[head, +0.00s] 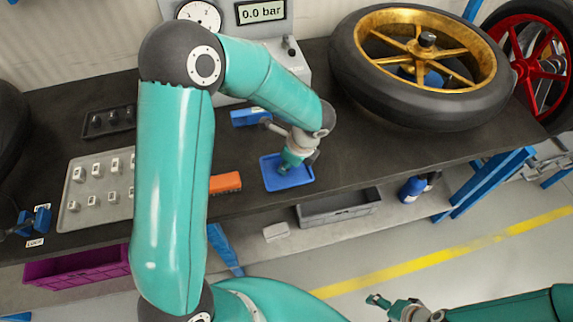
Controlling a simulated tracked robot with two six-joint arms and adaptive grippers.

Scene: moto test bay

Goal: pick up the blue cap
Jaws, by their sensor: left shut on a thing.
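My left gripper (285,168) reaches down over the small blue tray (300,181) near the bench's front edge. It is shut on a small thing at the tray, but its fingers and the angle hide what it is. I cannot make out the blue cap apart from the blue tray. My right gripper (377,301) is low at the bottom right, over the floor and away from the bench. It is too small for me to tell whether it is open or shut.
A gold-rimmed wheel (455,103) lies on the bench at right. A pressure gauge box (293,68) stands behind. An orange block (226,183) and a blue block (246,117) flank the tray. A grey parts tray (73,213) is at left. Bare bench lies right of the blue tray.

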